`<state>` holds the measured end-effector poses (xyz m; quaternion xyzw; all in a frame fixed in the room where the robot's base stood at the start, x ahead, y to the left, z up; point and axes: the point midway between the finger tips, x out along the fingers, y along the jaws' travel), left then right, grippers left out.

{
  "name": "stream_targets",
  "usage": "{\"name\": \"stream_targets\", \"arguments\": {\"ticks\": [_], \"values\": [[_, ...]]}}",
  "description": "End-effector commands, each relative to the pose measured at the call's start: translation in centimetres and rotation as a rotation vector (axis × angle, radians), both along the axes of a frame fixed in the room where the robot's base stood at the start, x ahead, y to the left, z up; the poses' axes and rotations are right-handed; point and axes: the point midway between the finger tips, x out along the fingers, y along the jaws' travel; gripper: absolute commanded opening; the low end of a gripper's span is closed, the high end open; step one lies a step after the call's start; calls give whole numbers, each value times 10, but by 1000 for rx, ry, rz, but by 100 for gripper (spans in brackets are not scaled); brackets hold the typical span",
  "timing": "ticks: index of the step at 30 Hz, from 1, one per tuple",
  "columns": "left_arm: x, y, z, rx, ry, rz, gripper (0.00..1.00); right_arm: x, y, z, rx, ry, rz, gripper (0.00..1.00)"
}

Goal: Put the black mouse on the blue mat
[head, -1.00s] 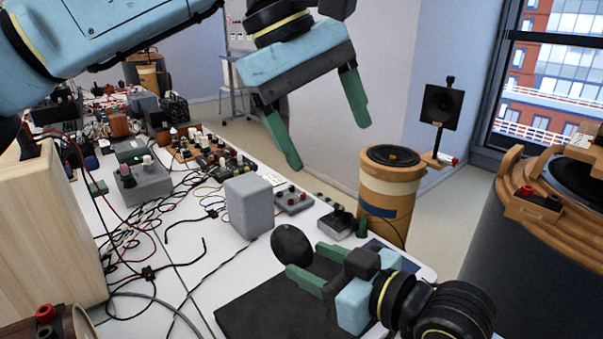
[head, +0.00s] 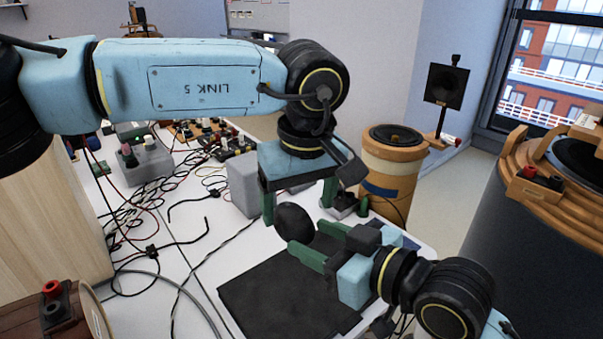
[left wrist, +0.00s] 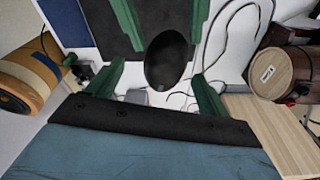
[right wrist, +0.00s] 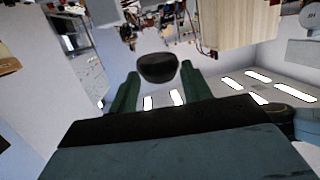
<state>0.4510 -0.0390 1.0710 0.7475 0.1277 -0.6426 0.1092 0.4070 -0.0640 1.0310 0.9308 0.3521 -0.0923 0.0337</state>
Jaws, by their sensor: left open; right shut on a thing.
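The black mouse (head: 294,222) is held at the fingertips of my right gripper (head: 309,240), raised above the table. It also shows between the right fingers in the right wrist view (right wrist: 157,68). My left gripper (head: 300,200) is open, pointing down just behind and over the mouse. In the left wrist view the mouse (left wrist: 168,60) lies between the open left fingertips, with the right fingers coming from the opposite side. I cannot tell whether the left fingers touch it. The blue mat (left wrist: 68,20) shows as a strip beside a black mat; my right gripper largely hides it in the head view.
The black mat (head: 275,295) lies at the table's front, below my right gripper. A grey box (head: 243,185) stands close behind my left gripper. Cables (head: 140,215) and small devices crowd the left. An orange cylindrical speaker (head: 390,170) stands beyond the table.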

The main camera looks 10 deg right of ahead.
Motion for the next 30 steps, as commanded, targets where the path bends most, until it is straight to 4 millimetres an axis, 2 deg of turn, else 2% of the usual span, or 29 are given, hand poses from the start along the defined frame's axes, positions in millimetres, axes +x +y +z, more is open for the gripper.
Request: {"name": "stream_targets", "arguments": {"ticks": [3, 6, 17, 29, 30], "values": [[2, 1, -16, 0, 2, 0, 80, 0, 0, 0, 1, -1, 0, 3], [3, 1, -24, 0, 1, 0, 80, 0, 0, 0, 1, -1, 0, 3], [4, 1, -29, -1, 1, 0, 80, 0, 0, 0, 1, -1, 0, 3], [4, 0, -29, -5, 0, -2, 30, -1, 2, 0, 2, 1, 6, 3], [3, -1, -28, -7, 0, -3, 30, -1, 2, 0, 3, 1, 6, 50]]}}
